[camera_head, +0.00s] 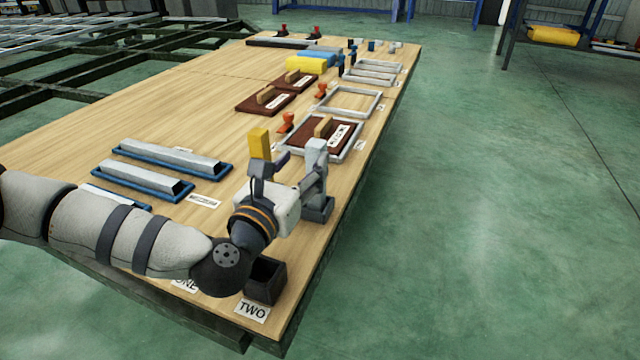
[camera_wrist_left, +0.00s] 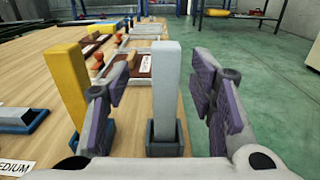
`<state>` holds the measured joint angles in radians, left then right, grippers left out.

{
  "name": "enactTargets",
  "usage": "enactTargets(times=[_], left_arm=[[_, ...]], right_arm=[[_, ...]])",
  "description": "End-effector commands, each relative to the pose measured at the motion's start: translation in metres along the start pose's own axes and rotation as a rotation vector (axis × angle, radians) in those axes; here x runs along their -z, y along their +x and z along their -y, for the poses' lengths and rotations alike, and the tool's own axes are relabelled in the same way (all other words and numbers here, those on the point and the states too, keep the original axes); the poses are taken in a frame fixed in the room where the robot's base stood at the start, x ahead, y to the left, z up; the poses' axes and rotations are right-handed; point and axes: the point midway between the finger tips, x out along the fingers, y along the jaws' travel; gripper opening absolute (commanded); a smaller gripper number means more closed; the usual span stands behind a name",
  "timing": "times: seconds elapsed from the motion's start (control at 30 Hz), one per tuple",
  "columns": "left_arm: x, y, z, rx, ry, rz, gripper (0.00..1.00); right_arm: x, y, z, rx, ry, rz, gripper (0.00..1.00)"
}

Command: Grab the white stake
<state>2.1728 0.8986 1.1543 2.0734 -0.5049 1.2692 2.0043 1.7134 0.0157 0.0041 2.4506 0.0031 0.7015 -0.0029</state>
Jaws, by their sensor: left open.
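The white stake (camera_head: 317,153) stands upright in a small dark holder (camera_head: 319,212) near the right edge of the wooden table. In the left wrist view the white stake (camera_wrist_left: 166,95) shows between the two fingers, with a visible gap on each side. My left gripper (camera_head: 291,178) is open, facing the stake and holding nothing. A yellow stake (camera_head: 260,144) stands to the left of the white one, and in the left wrist view (camera_wrist_left: 66,85) it is outside the left finger. My right gripper is out of view.
An empty dark holder (camera_head: 265,279) stands by the "TWO" label (camera_head: 252,310). Blue trays with metal bars (camera_head: 172,158) lie to the left. A framed brown block (camera_head: 322,134) and orange-handled pieces lie beyond. Open floor (camera_head: 500,200) is to the right.

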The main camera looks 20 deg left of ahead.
Motion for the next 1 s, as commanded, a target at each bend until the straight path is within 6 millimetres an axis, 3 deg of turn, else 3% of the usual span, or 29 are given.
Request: enactTargets(times=[0.3, 0.57, 0.7, 0.8, 1.0], left_arm=[[0.006, 0.052, 0.005, 0.0, 0.001, 0.0, 0.5], [0.004, 0.056, 0.005, 0.001, 0.0, 0.0, 0.5], [0.004, 0.056, 0.005, 0.001, 0.001, 0.0, 0.18], [0.004, 0.056, 0.005, 0.001, 0.001, 0.0, 0.0], [0.003, 0.056, 0.005, 0.001, 0.001, 0.001, 0.0]], right_arm=[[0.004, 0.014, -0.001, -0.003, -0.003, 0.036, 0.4], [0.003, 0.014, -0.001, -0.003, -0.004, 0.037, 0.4], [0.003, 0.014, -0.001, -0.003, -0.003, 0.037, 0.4], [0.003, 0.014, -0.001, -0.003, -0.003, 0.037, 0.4], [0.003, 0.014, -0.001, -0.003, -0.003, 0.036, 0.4]])
